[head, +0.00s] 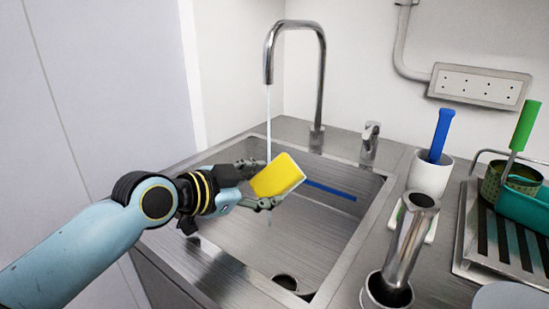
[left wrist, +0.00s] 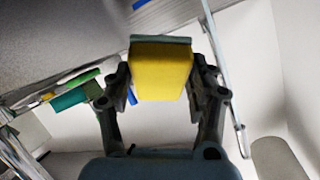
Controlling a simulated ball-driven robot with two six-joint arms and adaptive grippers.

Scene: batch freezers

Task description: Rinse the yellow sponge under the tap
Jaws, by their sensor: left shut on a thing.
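The yellow sponge (head: 277,175) is in my left gripper (head: 254,182), over the sink basin. My left gripper is shut on it, with one finger on each side, as the left wrist view also shows the sponge (left wrist: 161,70) between the fingers (left wrist: 160,95). The sponge is tilted and has a pale layer along one face. The tap (head: 321,75) is running, and its thin stream of water (head: 268,120) falls just behind or beside the sponge's left corner; I cannot tell whether it touches. My right gripper is not in view.
The steel sink (head: 305,240) has a drain (head: 285,282) and a blue strip (head: 330,190) inside. On the right stand a white cup (head: 430,175) with a blue-handled tool, a metal cylinder (head: 408,240), and a rack (head: 480,240) with a teal container (head: 525,205).

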